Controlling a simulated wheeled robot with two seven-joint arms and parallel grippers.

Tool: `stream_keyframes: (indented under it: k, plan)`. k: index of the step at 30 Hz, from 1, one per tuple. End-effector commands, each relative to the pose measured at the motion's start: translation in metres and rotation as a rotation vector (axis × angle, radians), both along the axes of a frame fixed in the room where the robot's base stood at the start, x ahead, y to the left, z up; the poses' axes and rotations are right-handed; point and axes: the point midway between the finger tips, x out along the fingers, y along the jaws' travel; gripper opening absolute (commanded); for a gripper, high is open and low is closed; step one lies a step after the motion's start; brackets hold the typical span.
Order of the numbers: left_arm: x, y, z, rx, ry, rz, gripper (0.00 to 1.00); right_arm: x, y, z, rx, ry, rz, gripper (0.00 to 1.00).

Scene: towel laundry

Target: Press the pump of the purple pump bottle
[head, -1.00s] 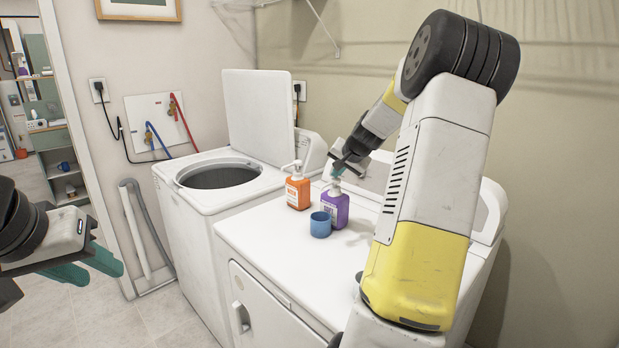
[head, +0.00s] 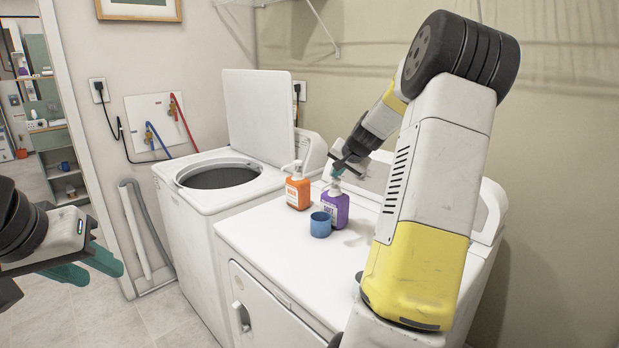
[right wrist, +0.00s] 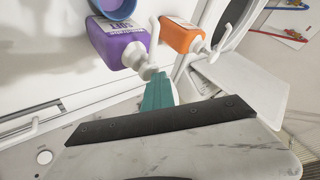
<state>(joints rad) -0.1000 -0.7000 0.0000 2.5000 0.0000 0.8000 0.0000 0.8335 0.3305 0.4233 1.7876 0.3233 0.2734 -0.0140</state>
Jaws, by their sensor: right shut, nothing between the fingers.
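The purple pump bottle (head: 335,209) stands upright on the white dryer top (head: 265,236), with a white pump head. My right gripper (head: 337,171) is shut and empty, its teal fingertips right at the top of that pump. In the right wrist view the teal fingers (right wrist: 158,92) are together beside the white pump head of the purple bottle (right wrist: 120,42); whether they touch it is hard to tell. My left gripper (head: 95,268) is at the far left edge of the head view, away from the bottle, its teal fingers apart.
An orange pump bottle (head: 298,190) stands just left of the purple one. A blue cup (head: 320,225) stands close in front. The washer (head: 195,208) at the left has its lid up. The front of the dryer top is clear.

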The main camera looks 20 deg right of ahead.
Motion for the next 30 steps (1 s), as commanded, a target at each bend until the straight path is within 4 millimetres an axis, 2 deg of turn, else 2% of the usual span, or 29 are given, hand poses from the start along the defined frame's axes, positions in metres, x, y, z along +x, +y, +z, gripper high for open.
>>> stream_keyframes:
  k: [4, 13, 30]
  plan:
    - [0.0, 0.0, 0.0, 0.0, 0.0, 0.0, 0.36, -0.0016, 0.0003, -0.01, 0.006, 0.008, 0.0, 0.0]
    - [0.0, 0.0, 0.0, 0.0, 0.0, 0.0, 0.36, -0.003, 0.0001, -0.0151, 0.007, 0.014, 0.001, 0.0]
    - [0.0, 0.0, 0.0, 0.0, 0.0, 0.0, 0.36, -0.0048, -0.0011, -0.007, 0.006, 0.015, 0.0, 0.0]
